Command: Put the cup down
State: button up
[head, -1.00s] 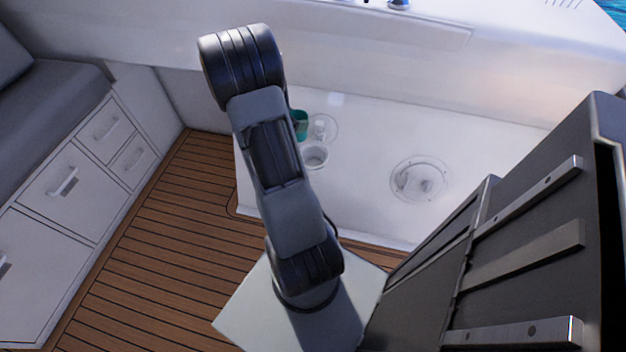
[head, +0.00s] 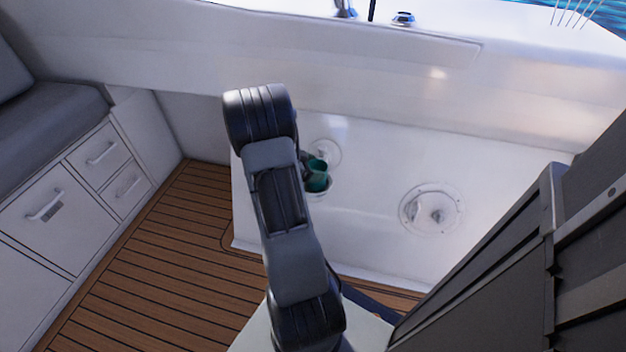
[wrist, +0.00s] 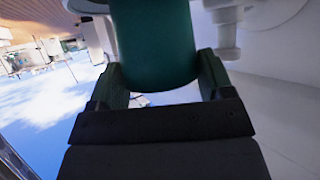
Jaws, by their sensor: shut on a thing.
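A teal green cup (head: 317,178) is in the head view, right of my arm, at the small round cup holder (head: 330,191) in the white panel. The cup covers most of that holder, and I cannot tell whether it is inside it or just above it. My gripper is shut on the cup; in the head view my arm hides most of it. In the wrist view the two fingers of my gripper (wrist: 160,82) are on either side of the dark green cup (wrist: 154,40), whose far end is cut off by the frame.
A round recess with a white fitting (head: 325,153) sits just behind the cup. A larger round recess (head: 431,209) lies to the right, with clear white panel between. A dark hatch panel (head: 500,270) stands at right. Drawers (head: 70,205) line the left.

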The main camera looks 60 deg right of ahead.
jog(key=shift+f+b, duration=0.85)
jog(key=shift+f, duration=1.15)
jog(key=shift+f, duration=0.1)
jog(key=o, duration=1)
jog(key=shift+c, duration=0.2)
